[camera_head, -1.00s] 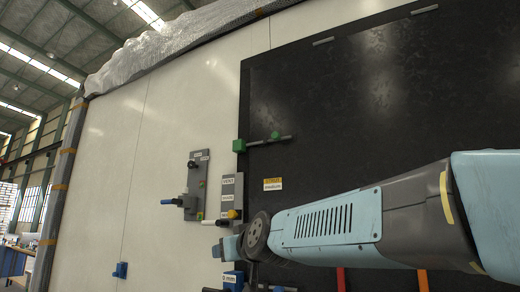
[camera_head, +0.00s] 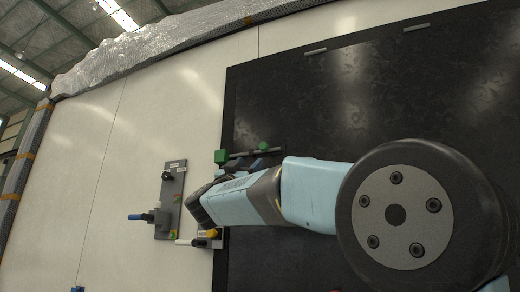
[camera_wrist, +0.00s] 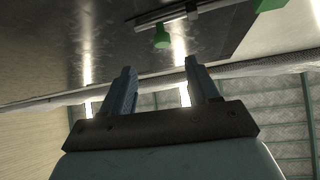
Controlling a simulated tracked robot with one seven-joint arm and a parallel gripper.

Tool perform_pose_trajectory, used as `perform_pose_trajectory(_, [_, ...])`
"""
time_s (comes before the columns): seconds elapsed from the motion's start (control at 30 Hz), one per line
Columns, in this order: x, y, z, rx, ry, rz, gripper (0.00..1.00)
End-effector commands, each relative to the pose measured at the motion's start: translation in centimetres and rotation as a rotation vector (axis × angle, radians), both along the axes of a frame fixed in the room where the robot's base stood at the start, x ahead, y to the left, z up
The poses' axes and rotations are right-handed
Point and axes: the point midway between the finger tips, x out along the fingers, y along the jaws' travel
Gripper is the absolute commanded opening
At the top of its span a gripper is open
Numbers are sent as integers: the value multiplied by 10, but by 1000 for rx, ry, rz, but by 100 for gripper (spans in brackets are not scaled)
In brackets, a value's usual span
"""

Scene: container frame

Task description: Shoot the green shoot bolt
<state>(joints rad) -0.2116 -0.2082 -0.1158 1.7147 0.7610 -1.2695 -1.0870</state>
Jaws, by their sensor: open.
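The green shoot bolt is a grey rod (camera_head: 241,154) lying across the black panel, with a green knob (camera_head: 263,146) near its right end and a green block (camera_head: 221,156) at the panel's left edge. My gripper (camera_head: 264,160) is just below the knob in the head view, partly hidden by my arm. In the wrist view my gripper (camera_wrist: 160,68) is open and empty. The green knob (camera_wrist: 161,38) shows beyond the gap between its fingertips, apart from both. The rod (camera_wrist: 190,12) and part of the green block (camera_wrist: 268,4) are also there.
A grey plate (camera_head: 170,195) with a blue-handled lever (camera_head: 140,217) is on the white wall at left. A second fixture with a yellow knob (camera_head: 212,233) is partly hidden by my arm. The black panel (camera_head: 310,105) above the bolt is clear.

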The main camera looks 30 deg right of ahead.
Motion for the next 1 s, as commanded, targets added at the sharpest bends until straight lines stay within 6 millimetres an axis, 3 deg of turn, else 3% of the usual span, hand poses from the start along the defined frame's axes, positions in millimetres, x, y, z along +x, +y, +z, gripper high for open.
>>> perform_pose_trajectory(0.17, [7,-7,14,1,-2,8,60])
perform_pose_trajectory(0.7, [37,-64,77,-1,-2,12,60])
perform_pose_trajectory(1.0, [46,-79,93,0,0,14,60])
